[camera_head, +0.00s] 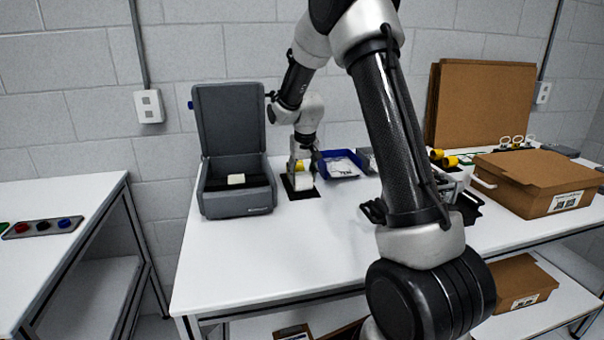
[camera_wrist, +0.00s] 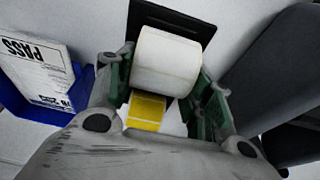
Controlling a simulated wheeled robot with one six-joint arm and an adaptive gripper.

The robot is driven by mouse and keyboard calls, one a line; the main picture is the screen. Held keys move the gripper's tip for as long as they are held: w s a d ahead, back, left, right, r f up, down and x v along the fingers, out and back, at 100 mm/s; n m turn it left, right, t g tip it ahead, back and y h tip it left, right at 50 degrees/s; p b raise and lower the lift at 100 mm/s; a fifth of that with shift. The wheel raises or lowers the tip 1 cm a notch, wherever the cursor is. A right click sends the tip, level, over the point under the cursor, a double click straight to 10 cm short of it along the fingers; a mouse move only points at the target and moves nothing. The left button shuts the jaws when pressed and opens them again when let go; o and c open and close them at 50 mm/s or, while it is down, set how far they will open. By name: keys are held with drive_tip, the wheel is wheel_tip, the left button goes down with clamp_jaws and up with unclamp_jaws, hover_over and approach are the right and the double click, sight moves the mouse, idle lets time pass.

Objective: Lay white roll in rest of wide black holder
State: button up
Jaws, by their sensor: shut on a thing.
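The white roll (camera_wrist: 167,62) sits between the green-padded fingers of my gripper (camera_wrist: 163,88) in the wrist view. My gripper (camera_head: 302,172) is shut on the roll, low over the table, in the head view. A yellow piece with pale lines (camera_wrist: 146,112) shows just below the roll, on the palm side. The black holder (camera_wrist: 172,18) lies behind the roll in the wrist view and shows as a dark patch (camera_head: 290,190) under my gripper in the head view. The roll hides much of it, and I cannot tell whether they touch.
An open grey case (camera_head: 237,203) with a pale block inside stands left of my gripper. A blue tray (camera_head: 345,155) with a printed white packet stands to the right. Yellow rolls (camera_head: 450,161) and a cardboard box (camera_head: 535,180) are farther right. The front table is clear.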

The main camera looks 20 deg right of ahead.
idle(0.3)
drive_tip(key=o, duration=1.1)
drive_tip(key=shift+o, duration=0.2)
drive_tip(key=shift+r, duration=0.1)
drive_tip(key=d+v, duration=0.1)
drive_tip(key=v, duration=1.1)
drive_tip(key=s+a+r+n, duration=0.1)
drive_tip(key=s+r, duration=0.1)
drive_tip(key=s, duration=1.5)
drive_tip(key=s+a+r+n+t, duration=0.1)
drive_tip(key=s+r, duration=0.2)
drive_tip(key=s, duration=1.5)
drive_tip(key=shift+s+a+y, duration=0.3)
drive_tip(key=shift+a, duration=0.05)
